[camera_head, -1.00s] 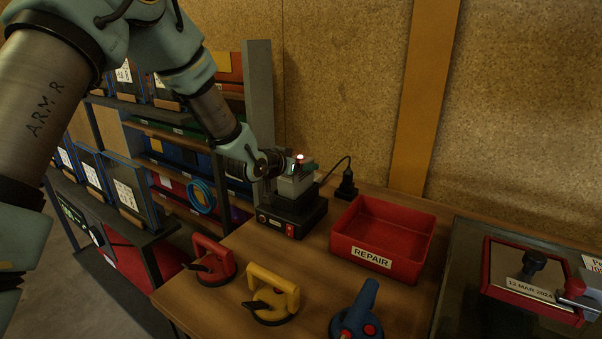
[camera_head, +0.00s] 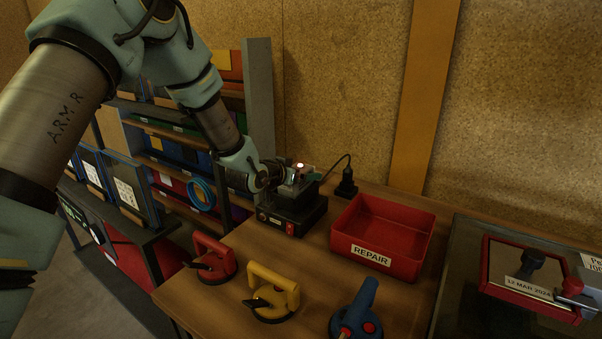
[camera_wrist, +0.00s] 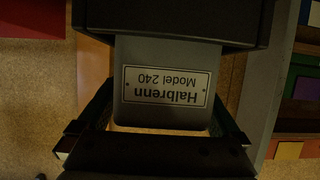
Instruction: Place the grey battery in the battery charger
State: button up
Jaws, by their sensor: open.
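The grey battery (camera_wrist: 165,55), labelled "Halbrenn Model 240", fills the middle of the wrist view. One end of it meets the dark battery charger (camera_wrist: 180,20) and appears to sit in it; how deep, I cannot tell. In the head view the black charger (camera_head: 290,218) stands on the bench with the battery (camera_head: 297,189) on top of it. My gripper (camera_head: 290,177) is at the top of the battery. In the wrist view my gripper (camera_wrist: 162,118) is open, its fingers on either side of the battery. Finger contact with the battery cannot be made out.
A red REPAIR bin (camera_head: 378,264) stands right of the charger. A black plug (camera_head: 346,187) with a cable is behind. Red (camera_head: 212,268), yellow (camera_head: 275,300) and blue (camera_head: 356,318) handled tools line the bench front. A shelf rack stands to the left.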

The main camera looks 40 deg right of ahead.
jog(key=shift+r, duration=0.15)
jog(key=b+v, duration=0.2)
jog(key=v, duration=1)
